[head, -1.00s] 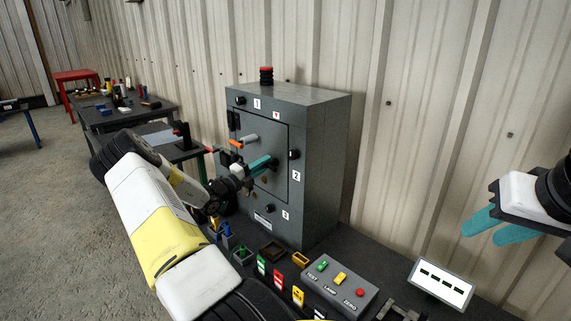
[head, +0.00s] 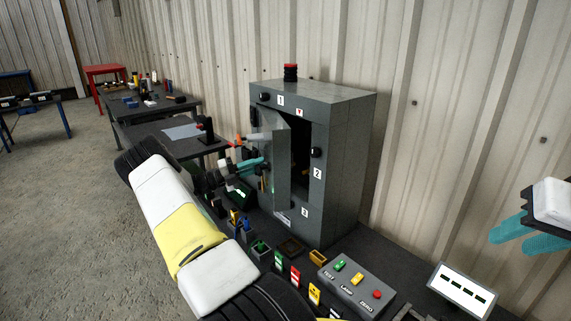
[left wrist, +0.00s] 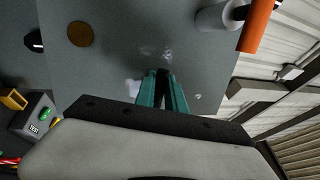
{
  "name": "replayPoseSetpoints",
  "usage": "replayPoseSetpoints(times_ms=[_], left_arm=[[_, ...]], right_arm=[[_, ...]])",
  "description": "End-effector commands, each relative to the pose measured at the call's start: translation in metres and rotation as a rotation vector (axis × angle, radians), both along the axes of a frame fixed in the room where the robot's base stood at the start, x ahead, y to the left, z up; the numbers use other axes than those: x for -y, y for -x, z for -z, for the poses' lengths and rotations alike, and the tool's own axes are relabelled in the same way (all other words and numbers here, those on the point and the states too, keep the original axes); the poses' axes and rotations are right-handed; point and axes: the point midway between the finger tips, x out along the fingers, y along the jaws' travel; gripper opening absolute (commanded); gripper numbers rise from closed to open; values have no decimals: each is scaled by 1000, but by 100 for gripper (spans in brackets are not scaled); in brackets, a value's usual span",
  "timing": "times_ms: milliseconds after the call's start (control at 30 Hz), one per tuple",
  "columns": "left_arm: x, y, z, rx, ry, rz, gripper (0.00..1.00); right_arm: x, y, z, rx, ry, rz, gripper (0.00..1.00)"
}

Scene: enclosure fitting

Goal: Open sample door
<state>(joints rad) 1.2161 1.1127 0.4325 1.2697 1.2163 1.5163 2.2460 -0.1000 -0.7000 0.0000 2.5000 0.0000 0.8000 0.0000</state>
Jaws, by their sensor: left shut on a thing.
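The grey cabinet (head: 346,150) stands against the wall, and its sample door (head: 281,150) is swung partly open toward the left. A dark interior shows between the door's free edge and the frame. My left gripper (head: 253,163) is at the door's outer face, its teal fingers shut on a small dark pull. In the left wrist view the fingers (left wrist: 162,92) meet in front of the door panel (left wrist: 120,60); the pull is mostly hidden between them. An orange-ended lever (left wrist: 258,25) is beside it on the door. My right gripper (head: 524,234) is open and empty at the far right.
In front are a button box (head: 352,288), a display (head: 463,289) and several small coloured bins and tags. A side table with a blue-grey sheet (head: 183,132) is behind my left arm.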

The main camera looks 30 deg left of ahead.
Motion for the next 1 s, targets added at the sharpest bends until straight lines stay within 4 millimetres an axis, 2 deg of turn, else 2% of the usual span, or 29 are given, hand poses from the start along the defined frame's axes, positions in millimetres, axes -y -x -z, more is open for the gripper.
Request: replayPoseSetpoints(times_ms=[33, 100, 133, 500, 800, 1000], left_arm=[[-1, 1, 2, -4, -1, -4, 20], [-1, 1, 2, -4, -1, -4, 34], [-1, 1, 2, -3, -1, -4, 36], [-4, 4, 2, 0, -1, -3, 36], [-37, 39, 12, -3, -1, -6, 36], [-51, 54, 16, -2, -2, -4, 36]], right_arm=[[0, 0, 0, 0, 0, 0, 36], [0, 0, 0, 0, 0, 0, 36], [0, 0, 0, 0, 0, 0, 36], [0, 0, 0, 0, 0, 0, 36], [0, 0, 0, 0, 0, 0, 36], [0, 0, 0, 0, 0, 0, 36]])
